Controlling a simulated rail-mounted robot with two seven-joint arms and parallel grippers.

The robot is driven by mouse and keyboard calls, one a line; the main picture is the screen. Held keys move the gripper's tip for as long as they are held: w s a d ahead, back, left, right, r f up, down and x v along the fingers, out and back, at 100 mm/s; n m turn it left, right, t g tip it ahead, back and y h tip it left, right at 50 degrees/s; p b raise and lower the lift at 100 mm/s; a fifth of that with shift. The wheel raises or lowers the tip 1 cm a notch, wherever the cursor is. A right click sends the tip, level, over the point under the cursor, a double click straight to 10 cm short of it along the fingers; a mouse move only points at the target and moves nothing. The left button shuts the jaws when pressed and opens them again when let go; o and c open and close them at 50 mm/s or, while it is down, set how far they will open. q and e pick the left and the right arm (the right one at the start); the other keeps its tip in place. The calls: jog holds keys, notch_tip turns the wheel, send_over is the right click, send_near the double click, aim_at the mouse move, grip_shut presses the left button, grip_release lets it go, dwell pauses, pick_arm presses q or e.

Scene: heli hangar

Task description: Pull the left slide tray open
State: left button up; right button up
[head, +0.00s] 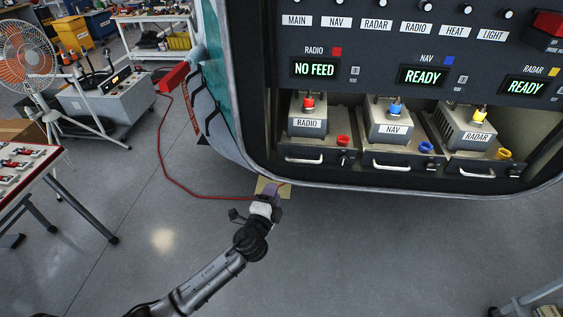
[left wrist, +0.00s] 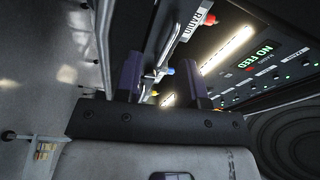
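The left slide tray (head: 318,153), labelled RADIO, sits in the lower bay of the panel, its front in line with the other two trays. Its pale bar handle (head: 303,160) is on the front, and a red knob is beside it. My left gripper (head: 270,188) is below and left of this handle, apart from it, just under the bay's rounded lower edge. In the left wrist view, the gripper's two dark purple fingers (left wrist: 162,80) stand apart with nothing held. The tray's handle (left wrist: 180,42) shows beyond them. My right gripper is not in view.
The NAV tray (head: 400,157) and RADAR tray (head: 478,162) stand to the right. The radio display (head: 315,68) reads NO FEED; the other two read READY. A red cable (head: 190,190) runs along the floor at left. The floor below the bay is clear.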

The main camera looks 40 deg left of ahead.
aim_at(304, 161)
pick_arm(q)
jog(key=w+r+m+t+h, duration=0.1)
jog(key=w, duration=0.3)
jog(key=w+r+m+h, duration=0.1)
jog(key=w, duration=0.4)
jog(key=w+r+m+t+h+b, duration=0.1)
jog(key=w+m, duration=0.1)
jog(key=w, duration=0.3)
jog(key=shift+w+a+r+t, duration=0.1)
jog(key=shift+w+r+t, duration=0.05)
jog(key=shift+r+t, duration=0.2)
grip_shut()
